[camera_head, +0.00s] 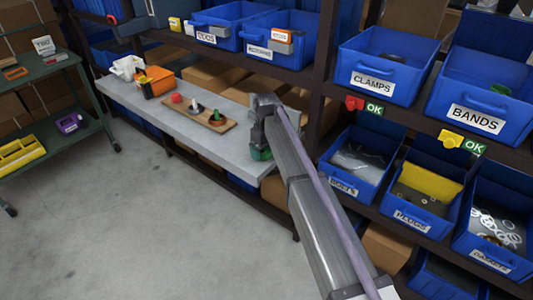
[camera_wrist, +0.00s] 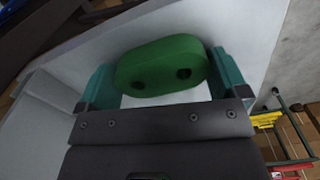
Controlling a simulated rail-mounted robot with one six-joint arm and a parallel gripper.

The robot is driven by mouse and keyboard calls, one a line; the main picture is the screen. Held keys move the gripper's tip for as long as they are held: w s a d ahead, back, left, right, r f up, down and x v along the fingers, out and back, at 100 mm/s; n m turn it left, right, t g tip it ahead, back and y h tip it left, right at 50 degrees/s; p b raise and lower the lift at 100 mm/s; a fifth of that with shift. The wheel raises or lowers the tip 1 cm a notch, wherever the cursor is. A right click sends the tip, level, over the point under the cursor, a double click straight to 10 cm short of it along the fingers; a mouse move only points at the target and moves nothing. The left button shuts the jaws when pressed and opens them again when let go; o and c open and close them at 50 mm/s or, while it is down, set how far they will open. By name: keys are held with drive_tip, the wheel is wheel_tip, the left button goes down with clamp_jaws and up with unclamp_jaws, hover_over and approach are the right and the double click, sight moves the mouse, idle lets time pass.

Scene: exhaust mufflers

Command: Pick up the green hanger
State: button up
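The green hanger (camera_wrist: 162,66) is a rounded green block with two dark holes. In the wrist view it lies across the gap between the two teal fingers of my gripper (camera_wrist: 163,85), slightly tilted against them. Its ends come up to the fingers' inner sides. The fingers are wide apart, and I cannot tell whether they press on it. In the head view my gripper (camera_head: 261,150) is low over the right end of the grey bench (camera_head: 225,150). The hanger cannot be told apart from the teal fingers there.
A wooden board (camera_head: 206,121) with small red, black-and-white and green pieces lies left of my gripper. An orange bin (camera_head: 160,80) stands farther left. The floor in front is clear.

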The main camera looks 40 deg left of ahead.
sight(267, 148)
drive_tip(key=c, duration=0.4)
wheel_tip(267, 148, up, 10)
drive_tip(key=p, duration=1)
drive_tip(key=shift+r, duration=0.15)
drive_tip(key=shift+c, duration=0.2)
